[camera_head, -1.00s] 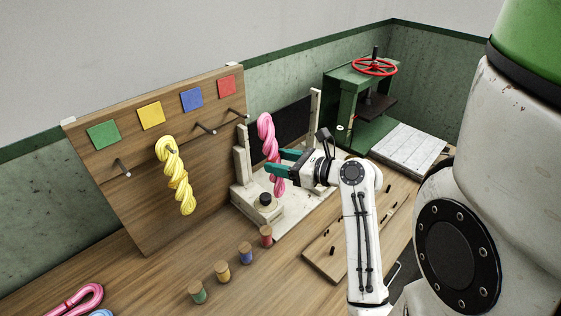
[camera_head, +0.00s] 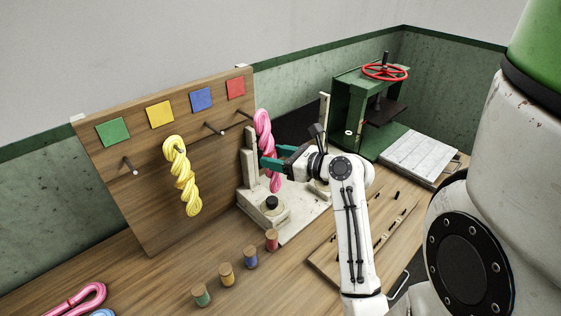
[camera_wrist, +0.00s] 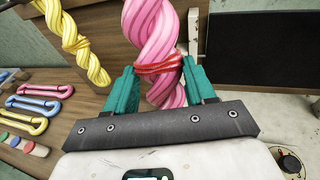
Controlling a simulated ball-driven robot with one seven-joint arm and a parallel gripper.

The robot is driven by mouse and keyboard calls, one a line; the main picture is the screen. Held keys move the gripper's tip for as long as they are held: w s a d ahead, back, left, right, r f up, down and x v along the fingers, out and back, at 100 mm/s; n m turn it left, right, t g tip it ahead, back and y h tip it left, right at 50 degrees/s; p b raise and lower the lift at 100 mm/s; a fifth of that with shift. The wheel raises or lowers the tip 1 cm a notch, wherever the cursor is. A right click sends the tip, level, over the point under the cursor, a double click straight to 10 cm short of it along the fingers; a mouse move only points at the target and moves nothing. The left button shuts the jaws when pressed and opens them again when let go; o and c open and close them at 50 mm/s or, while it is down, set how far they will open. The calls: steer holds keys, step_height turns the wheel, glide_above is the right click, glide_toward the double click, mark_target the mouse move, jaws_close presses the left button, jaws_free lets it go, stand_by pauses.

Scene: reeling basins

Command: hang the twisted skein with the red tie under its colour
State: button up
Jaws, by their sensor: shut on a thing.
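The pink twisted skein (camera_head: 264,135) hangs upright in my gripper (camera_head: 268,163), just right of the peg board (camera_head: 150,210). In the wrist view, my teal fingers are shut on the pink skein (camera_wrist: 154,25) at its red tie (camera_wrist: 160,66). The red card (camera_head: 235,87) is at the right end of the board, with a bare peg (camera_head: 243,113) below it. The skein's upper end is close to that peg's right; I cannot tell whether they touch.
A yellow skein (camera_head: 181,180) hangs under the yellow card (camera_head: 160,115). Pegs under the green card (camera_head: 112,132) and blue card (camera_head: 201,99) are bare. A pale stand (camera_head: 250,200) is below the held skein. Several coloured spools (camera_head: 227,275) stand in front; a green press (camera_head: 345,115) is behind.

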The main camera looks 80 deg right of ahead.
steer(key=shift+w+d+f+b, duration=0.15)
steer(key=shift+w+d+b, duration=0.25)
steer(key=shift+w+b, duration=0.2)
steer(key=shift+w+d+f+b, duration=0.1)
steer(key=shift+w+d+b, duration=0.35)
steer(key=shift+w, duration=0.25)
steer(key=shift+w+d, duration=0.15)
steer(key=shift+w, duration=0.2)
steer(key=shift+w+d+f+p, duration=0.25)
steer(key=shift+w+d+p, duration=0.15)
steer(key=shift+w, duration=0.2)
steer(key=shift+w+d+f+p, duration=0.3)
steer(key=shift+w+p, duration=0.1)
steer(key=shift+w, duration=0.15)
steer(key=o, duration=1.1)
steer(key=shift+o, duration=0.2)
steer(key=b+v, duration=0.1)
steer(key=v, duration=0.9)
steer(key=shift+s+a+r+b, duration=0.15)
steer(key=shift+s+r+b, duration=0.05)
steer(key=shift+s+b, duration=0.15)
